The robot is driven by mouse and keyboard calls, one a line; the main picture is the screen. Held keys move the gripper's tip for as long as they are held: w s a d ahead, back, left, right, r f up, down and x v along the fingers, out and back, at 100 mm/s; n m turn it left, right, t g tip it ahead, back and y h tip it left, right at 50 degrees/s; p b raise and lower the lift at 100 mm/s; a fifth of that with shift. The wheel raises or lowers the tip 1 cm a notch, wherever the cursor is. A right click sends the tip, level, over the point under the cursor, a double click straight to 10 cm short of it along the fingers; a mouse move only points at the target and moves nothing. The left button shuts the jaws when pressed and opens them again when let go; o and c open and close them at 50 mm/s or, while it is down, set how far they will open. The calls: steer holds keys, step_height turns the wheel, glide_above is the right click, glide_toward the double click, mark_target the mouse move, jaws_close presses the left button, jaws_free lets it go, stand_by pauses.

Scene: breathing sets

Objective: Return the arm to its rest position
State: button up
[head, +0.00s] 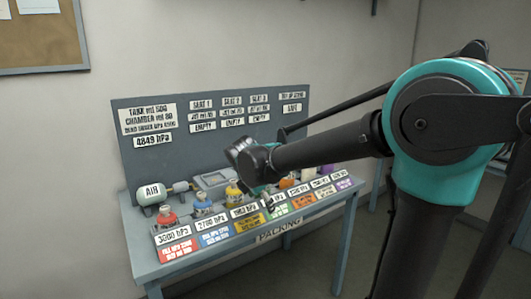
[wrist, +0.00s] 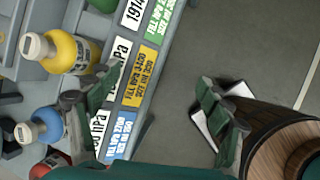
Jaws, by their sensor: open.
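My arm reaches from the right of the head view over the packing table (head: 185,268), with its end above the middle of the row of small cylinders. My gripper (wrist: 155,104) shows in the wrist view with its two green fingers wide apart and nothing between them. In the head view the gripper is small and partly hidden by the arm's end. A yellow cylinder (wrist: 70,52), a blue cylinder (wrist: 42,126) and a red one (wrist: 50,165) stand left of the fingers in the wrist view. The left finger overlaps the table's label strip in that view.
A grey sign board (head: 215,155) stands behind the table, its three seats marked EMPTY. A white AIR tank (head: 152,191) is at the table's left end. In the wrist view, a dark brown round object (wrist: 272,122) is near the right finger. Grey floor (wrist: 225,50) is clear.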

steer(key=s+d+f+m+y, duration=0.1)
steer(key=s+d+f+m, duration=0.6)
steer(key=m, duration=0.5)
steer(key=s+d+f+m+g+y, duration=0.1)
steer(key=s+d+f+m, duration=0.7)
steer(key=s+d+m, duration=0.4)
steer(key=shift+d+f+m, duration=0.25)
steer(key=shift+d+m, duration=0.35)
steer(key=shift+d, duration=0.2)
